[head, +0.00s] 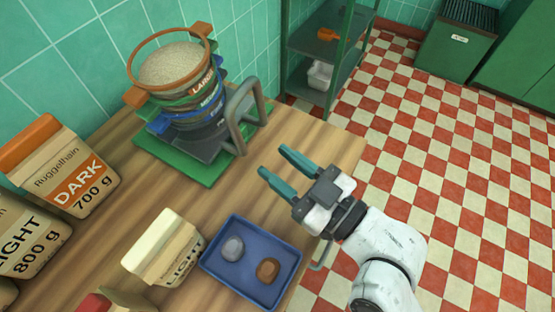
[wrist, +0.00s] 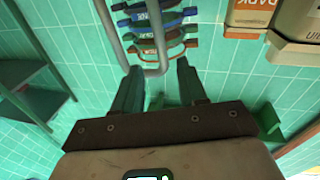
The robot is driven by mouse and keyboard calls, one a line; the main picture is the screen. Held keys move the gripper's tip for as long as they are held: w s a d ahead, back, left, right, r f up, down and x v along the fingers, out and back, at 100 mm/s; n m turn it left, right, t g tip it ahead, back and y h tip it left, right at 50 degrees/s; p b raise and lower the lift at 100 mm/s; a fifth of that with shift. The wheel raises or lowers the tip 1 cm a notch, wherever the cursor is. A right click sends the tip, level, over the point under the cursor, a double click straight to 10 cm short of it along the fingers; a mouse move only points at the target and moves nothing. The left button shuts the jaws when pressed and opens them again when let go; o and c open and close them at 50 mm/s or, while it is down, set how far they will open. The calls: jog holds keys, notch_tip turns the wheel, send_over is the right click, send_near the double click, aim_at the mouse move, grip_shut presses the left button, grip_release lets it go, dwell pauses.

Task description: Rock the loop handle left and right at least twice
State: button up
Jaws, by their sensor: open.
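The gripper (wrist: 158,68) also shows open in the wrist view.
The stack stands on a green base (head: 167,151) on the wooden table. A blue tray (head: 208,262) with two small lumps and a small paper bag (head: 165,246) are in front. A dark flour bag (head: 75,180) stands left. A green shelf (head: 335,90) is behind the table.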

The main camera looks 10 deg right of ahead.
aim_at(239, 135)
jog(key=p, duration=0.5)
jog(key=shift+w+d+r+h, duration=0.1)
jog(key=shift+d+r+h, duration=0.1)
jog(key=shift+r+h, duration=0.15)
jog(key=shift+a+p, duration=0.15)
jog(key=shift+p, duration=0.55)
jog(key=p+x, duration=0.1)
jog(key=x, duration=0.4)
jog(key=p+x, duration=0.2)
jog(key=x, duration=0.4)
jog(key=shift+a+f+p, duration=0.15)
jog(key=shift+f+p, duration=0.05)
jog(key=shift+p, duration=0.1)
jog(key=shift+c, duration=0.3)
grip_shut()
